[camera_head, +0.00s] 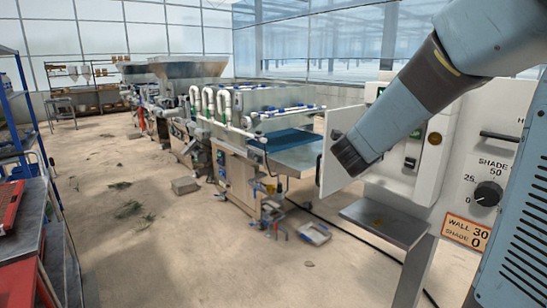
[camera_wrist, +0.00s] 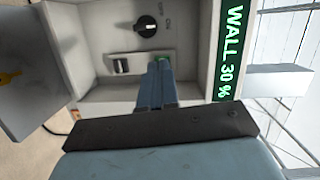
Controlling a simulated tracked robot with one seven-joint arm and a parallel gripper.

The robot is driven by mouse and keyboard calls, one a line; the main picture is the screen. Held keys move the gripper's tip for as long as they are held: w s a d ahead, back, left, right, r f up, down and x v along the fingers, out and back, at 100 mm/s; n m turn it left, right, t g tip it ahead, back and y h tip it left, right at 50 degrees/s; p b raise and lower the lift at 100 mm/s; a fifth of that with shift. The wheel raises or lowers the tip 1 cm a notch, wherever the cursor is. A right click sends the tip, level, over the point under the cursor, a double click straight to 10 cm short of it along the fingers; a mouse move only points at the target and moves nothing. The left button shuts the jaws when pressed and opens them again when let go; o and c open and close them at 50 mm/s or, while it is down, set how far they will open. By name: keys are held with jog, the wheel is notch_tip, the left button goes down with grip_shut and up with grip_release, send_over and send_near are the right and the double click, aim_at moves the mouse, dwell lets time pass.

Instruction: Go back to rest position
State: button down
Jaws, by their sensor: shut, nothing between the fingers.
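My gripper (camera_wrist: 158,88) shows in the wrist view with its two fingers together and nothing between them. The fingers point into an open white control box (camera_wrist: 90,40). The box holds a black rotary knob (camera_wrist: 146,26) with OFF and ON marks, and a small black switch (camera_wrist: 120,66). A green part (camera_wrist: 163,60) shows just past the fingertips; I cannot tell whether they touch it. A green display (camera_wrist: 231,50) beside the box reads WALL 30 %. In the head view my arm reaches across the box from the upper right, and I cannot make out the fingers there.
The box's open door (camera_head: 335,140) sticks out at the left. The seeder line (camera_head: 240,150) stands behind. Blue shelving (camera_head: 18,110) is far left. Open floor lies between.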

jog(key=s+a+r+n+y, duration=0.1)
jog(key=s+a+n+y, duration=0.7)
jog(key=a+n+y, duration=0.55)
jog(key=s+d+f+n+g, duration=0.1)
jog(key=s+f+n+g, duration=0.1)
jog(key=s, duration=0.4)
jog(key=s+d+f+n+g+h, duration=0.1)
jog(key=s+d+f+n+g, duration=0.1)
jog(key=s+n, duration=0.3)
jog(key=s+d+f+n+g+h, duration=0.1)
jog(key=s+f+n+g, duration=0.1)
jog(key=s, duration=0.7)
jog(key=shift+s+d+n+g, duration=0.15)
jog(key=shift+s+n+g, duration=0.1)
jog(key=shift+n+g, duration=0.8)
jog(key=shift+t+h, duration=0.25)
